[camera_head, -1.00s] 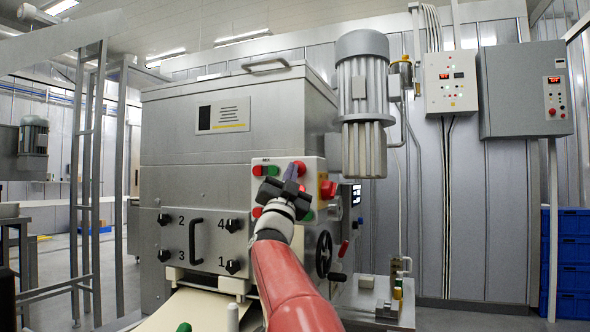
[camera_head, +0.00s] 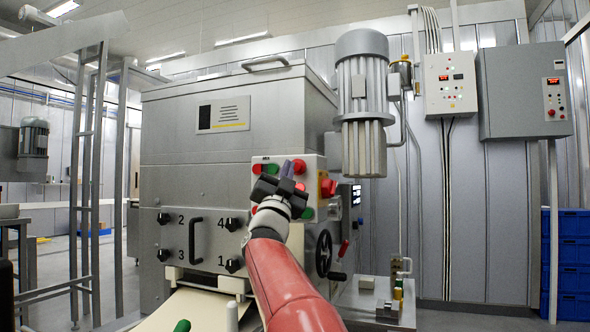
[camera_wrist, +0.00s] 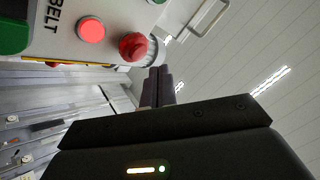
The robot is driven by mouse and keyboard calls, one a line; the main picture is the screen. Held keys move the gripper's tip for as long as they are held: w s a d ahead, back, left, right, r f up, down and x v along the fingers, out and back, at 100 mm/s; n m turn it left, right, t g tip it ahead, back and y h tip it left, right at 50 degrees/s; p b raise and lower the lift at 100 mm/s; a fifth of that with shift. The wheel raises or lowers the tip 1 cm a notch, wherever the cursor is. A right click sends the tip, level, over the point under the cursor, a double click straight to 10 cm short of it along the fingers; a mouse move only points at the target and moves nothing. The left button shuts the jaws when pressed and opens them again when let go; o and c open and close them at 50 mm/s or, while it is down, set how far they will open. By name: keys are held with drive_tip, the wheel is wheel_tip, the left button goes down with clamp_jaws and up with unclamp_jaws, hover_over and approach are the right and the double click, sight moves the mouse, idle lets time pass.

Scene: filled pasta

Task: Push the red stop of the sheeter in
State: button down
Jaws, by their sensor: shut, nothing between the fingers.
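The sheeter is the large grey machine (camera_head: 225,135) with a pale button panel (camera_head: 316,165) on its front right. A round red stop knob (camera_head: 299,167) is at the panel's top, just right of my fingertips. In the wrist view a red mushroom-shaped knob (camera_wrist: 133,46) with a grey collar stands out from the panel, beside a lit red button (camera_wrist: 91,29). My gripper (camera_head: 287,168) is shut and empty in front of the panel. In the wrist view its fingertips (camera_wrist: 159,72) are close to the collar; whether they touch cannot be told. My gripper hides part of the panel.
Another red knob (camera_head: 327,187) sits at the panel's right edge. A green button (camera_head: 271,168) is left of my fingers. A black handwheel (camera_head: 324,253) and a grey motor (camera_head: 363,100) are to the right. A ladder-like frame (camera_head: 88,180) stands left.

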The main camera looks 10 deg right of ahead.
drive_tip(key=s+a+b, duration=0.2)
drive_tip(key=s, duration=0.1)
drive_tip(key=shift+s+a, duration=0.3)
drive_tip(key=shift+a, duration=0.05)
idle(0.3)
drive_tip(key=s+f+n+g+y+p, duration=0.1)
drive_tip(key=s+f+n+g+y, duration=0.3)
drive_tip(key=f, duration=0.4)
drive_tip(key=s+f+n+g+y+p, duration=0.1)
drive_tip(key=s+f+n+g+y, duration=0.1)
drive_tip(key=s+f+n+y, duration=0.45)
drive_tip(key=s+f+n+g+y+p, duration=0.1)
drive_tip(key=s+f+n+g+y, duration=0.15)
drive_tip(key=f+y, duration=0.45)
drive_tip(key=s+d+f+g+h, duration=0.1)
drive_tip(key=s+f+g+h, duration=0.3)
drive_tip(key=s+f, duration=1.9)
wheel_tip(320, 180, down, 2)
drive_tip(key=g+p, duration=0.1)
drive_tip(key=g, duration=0.4)
drive_tip(key=shift+s+d+f, duration=0.15)
drive_tip(key=shift+f, duration=0.05)
